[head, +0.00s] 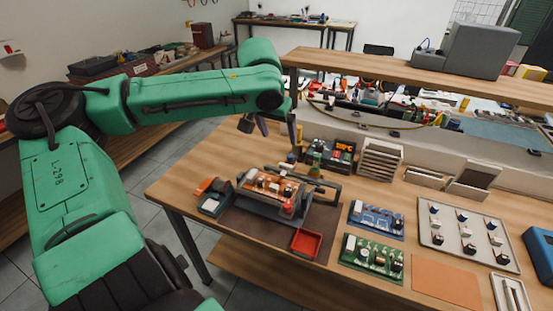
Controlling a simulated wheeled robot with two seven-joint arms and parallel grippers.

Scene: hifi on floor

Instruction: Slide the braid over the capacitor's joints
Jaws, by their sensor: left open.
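An orange-brown circuit board (268,186) with several parts on it sits in a grey holder (262,207) on a dark mat on the workbench. Which part is the capacitor is too small to tell, and I cannot make out the braid. My left gripper (273,133) is open and seemingly empty. It hangs fingers down, above and behind the held board in the picture, apart from it. My right gripper is not in view.
A red tray (305,244) is in front of the holder. A blue board (376,220), a green board (371,256) and a grey tray (430,236) of small parts lie to the right. An orange sheet (445,283) lies near the front edge. A shelf (400,71) runs above the back.

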